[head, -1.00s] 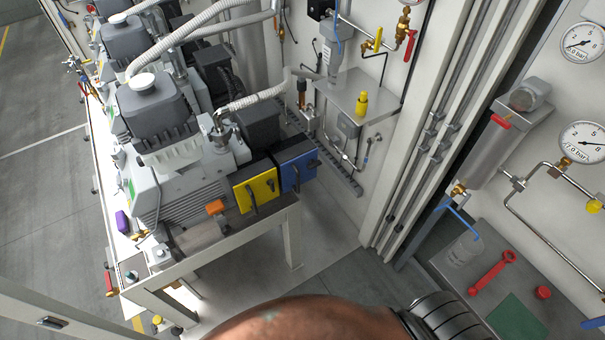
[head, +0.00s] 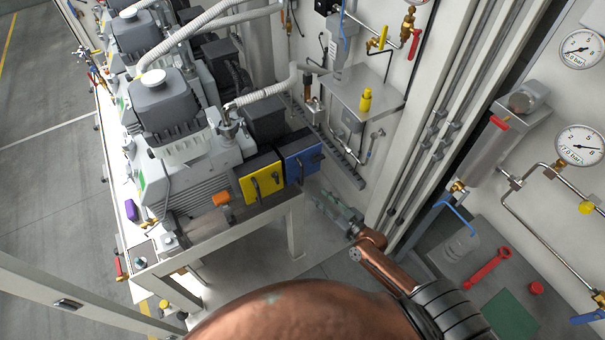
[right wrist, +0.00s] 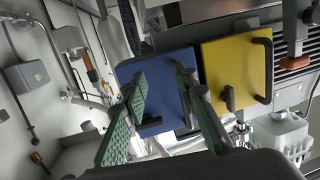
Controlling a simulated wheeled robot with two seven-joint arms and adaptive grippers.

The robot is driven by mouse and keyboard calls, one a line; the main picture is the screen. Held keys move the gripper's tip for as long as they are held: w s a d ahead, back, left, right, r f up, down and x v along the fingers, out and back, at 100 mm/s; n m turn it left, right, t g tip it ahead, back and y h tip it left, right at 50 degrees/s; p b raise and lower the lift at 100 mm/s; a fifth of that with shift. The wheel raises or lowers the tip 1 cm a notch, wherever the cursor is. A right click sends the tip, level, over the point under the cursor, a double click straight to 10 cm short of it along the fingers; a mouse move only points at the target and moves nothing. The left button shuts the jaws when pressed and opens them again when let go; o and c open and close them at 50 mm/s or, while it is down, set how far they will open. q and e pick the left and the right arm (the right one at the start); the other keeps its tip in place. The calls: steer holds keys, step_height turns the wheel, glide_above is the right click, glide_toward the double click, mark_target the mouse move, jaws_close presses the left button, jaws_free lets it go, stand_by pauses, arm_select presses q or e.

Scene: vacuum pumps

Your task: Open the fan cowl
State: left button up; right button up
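A blue square panel (head: 302,154) and a yellow square panel (head: 254,180) stand side by side on the end of the nearest pump; which one is the fan cowl I cannot tell. Both look shut, with dark handles. My right gripper (head: 330,204) is to the right of and a little below the blue panel, apart from it in the head view. In the right wrist view, its two green-padded fingers (right wrist: 161,84) are spread and empty in front of the blue panel (right wrist: 164,108). The yellow panel (right wrist: 232,75) is to the right there. My left gripper is out of view.
The pump frame (head: 297,228) has a leg below the panels. A wall shelf (head: 350,97) with a yellow-capped part stands behind my right gripper. A post (head: 408,180) rises to its right. A bench with a red wrench (head: 486,269) is at the right. The floor between is clear.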

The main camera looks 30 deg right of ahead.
steer(key=t+y, duration=0.1)
glide_toward(302, 183)
steer(key=w+r, duration=0.3)
steer(key=r, duration=0.1)
steer(key=p+x, duration=0.1)
steer(key=x, duration=0.6)
steer(key=shift+a, duration=0.1)
steer(key=shift+w+a, duration=0.1)
steer(key=shift+w, duration=0.15)
jaws_close()
